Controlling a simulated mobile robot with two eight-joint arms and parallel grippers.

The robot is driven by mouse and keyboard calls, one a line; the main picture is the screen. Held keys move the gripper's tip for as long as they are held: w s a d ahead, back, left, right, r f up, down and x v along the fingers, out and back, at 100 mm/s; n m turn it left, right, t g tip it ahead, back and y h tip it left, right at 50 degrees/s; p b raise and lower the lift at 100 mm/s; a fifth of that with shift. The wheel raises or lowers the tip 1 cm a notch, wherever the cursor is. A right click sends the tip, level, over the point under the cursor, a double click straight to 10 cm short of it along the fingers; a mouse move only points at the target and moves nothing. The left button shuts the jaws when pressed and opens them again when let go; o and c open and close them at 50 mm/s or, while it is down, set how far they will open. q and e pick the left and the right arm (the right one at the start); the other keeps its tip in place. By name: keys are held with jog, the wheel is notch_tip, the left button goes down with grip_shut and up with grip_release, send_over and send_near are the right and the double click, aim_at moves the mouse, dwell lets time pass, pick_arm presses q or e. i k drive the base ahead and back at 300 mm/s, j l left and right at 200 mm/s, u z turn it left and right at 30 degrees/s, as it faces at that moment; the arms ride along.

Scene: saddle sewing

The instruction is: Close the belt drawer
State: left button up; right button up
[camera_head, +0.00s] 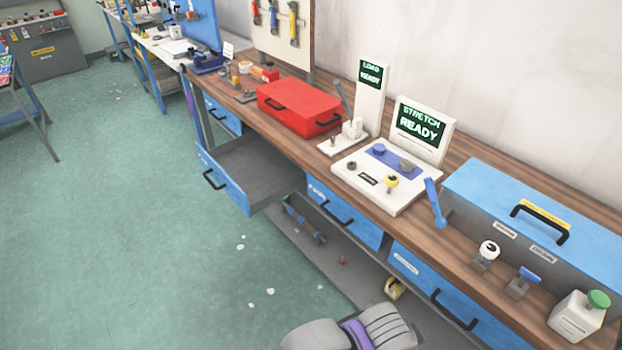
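One drawer (258,170) under the wooden workbench is pulled far out. It has a blue front panel (222,181) with a black handle (212,180), and its grey inside looks empty. No label on it is readable, so I cannot confirm that it is the belt drawer. It is the only drawer standing open. Neither of my grippers is recognisable in view.
Shut blue drawers (345,212) sit to the right, with another (433,285) farther right. The workbench (312,163) carries a red toolbox (298,103), a white control panel (382,184) and a blue case (545,205). Green floor (130,200) left of the drawer is mostly clear. A grey-and-purple object (355,332) shows at the bottom.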

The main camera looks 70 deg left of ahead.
aim_at(251, 171)
jog(key=u, duration=2.95)
jog(key=i+j, duration=0.2)
jog(key=i, duration=0.4)
jog(key=i+j, duration=0.2)
jog(key=i, duration=0.4)
